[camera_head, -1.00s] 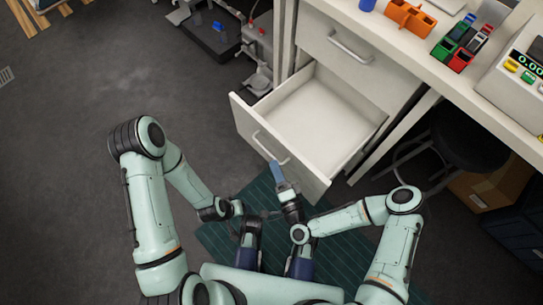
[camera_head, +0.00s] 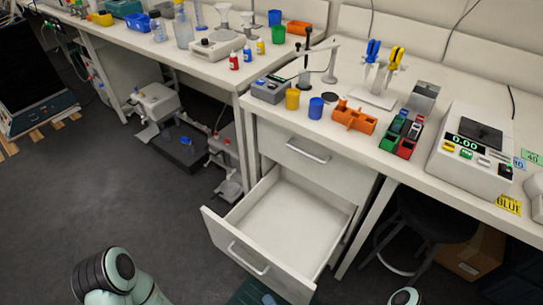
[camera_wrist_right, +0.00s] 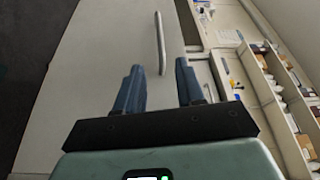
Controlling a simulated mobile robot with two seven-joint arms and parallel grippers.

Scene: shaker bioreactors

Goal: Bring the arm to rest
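My right gripper (camera_wrist_right: 160,76) is open in the right wrist view, with its two blue fingers apart and nothing between them. It faces a pale drawer front with a handle (camera_wrist_right: 160,43). My left arm's elbow (camera_head: 117,270) shows at the lower left. The left gripper is out of the picture. A piece of my right elbow (camera_head: 404,297) shows at the bottom right.
The drawer is pulled out and looks empty. A white bench (camera_head: 345,150) above it carries an orange rack (camera_head: 354,116), a device reading 0.00 (camera_head: 472,150), pipettes and cups. A dark stool (camera_head: 432,220) stands under the bench. Grey floor (camera_head: 110,195) at left is clear.

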